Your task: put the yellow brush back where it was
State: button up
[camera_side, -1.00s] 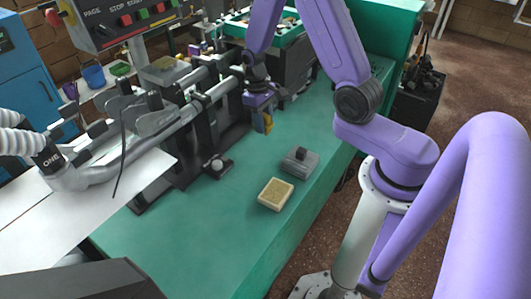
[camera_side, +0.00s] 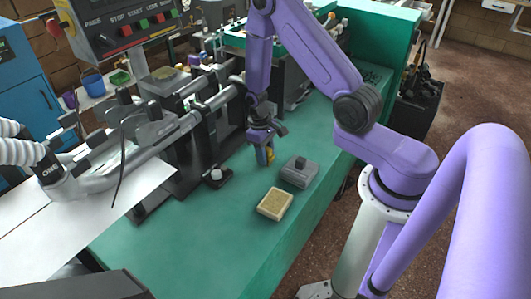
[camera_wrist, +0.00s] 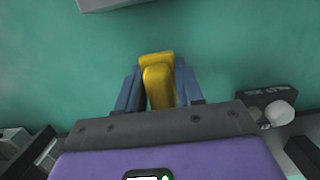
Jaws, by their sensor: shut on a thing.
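The yellow brush (camera_side: 264,157) is held between the fingers of my gripper (camera_side: 265,150), upright as far as I can tell. It also shows in the wrist view (camera_wrist: 159,80), gripped between two blue-grey fingers. My gripper is shut on it, low over the green bench top; I cannot tell whether the brush touches the surface. In the side view the brush is left of a grey block with a dark knob (camera_side: 299,171). The brush's lower end is partly hidden by the fingers.
A tan sponge-like block (camera_side: 275,204) lies on the green bench (camera_side: 215,245) in front of the grey block. A small black clamp with a pale knob (camera_side: 215,176) and the machine's rails (camera_side: 190,120) stand to the left. The near bench surface is clear.

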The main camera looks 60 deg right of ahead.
jog(key=shift+f, duration=0.1)
jog(key=o, duration=1)
